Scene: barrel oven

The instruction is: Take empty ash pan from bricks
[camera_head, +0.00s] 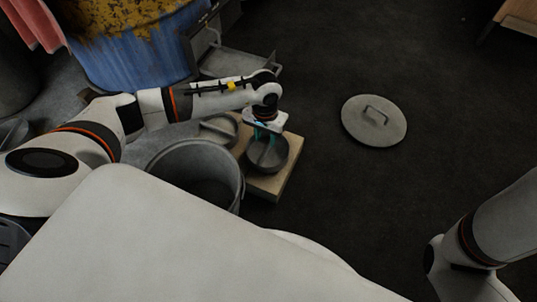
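A round dark grey pan (267,156), which looks like the ash pan, sits on pale bricks (272,188) near the middle of the view. A bar or handle seems to cross its top. My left gripper (265,134) points down over the pan's far part, with its teal fingers at or just above the pan. The wrist hides much of the fingers, so I cannot tell whether they grip the pan. My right arm comes in at the lower right, and its gripper is outside the view.
A grey metal bucket (229,172) stands left of the bricks. A small round lid (218,128) lies behind it. A larger handled lid (374,121) lies on the dark floor at right. The blue rusty barrel (140,55) has a grey metal tray (240,64) beside it.

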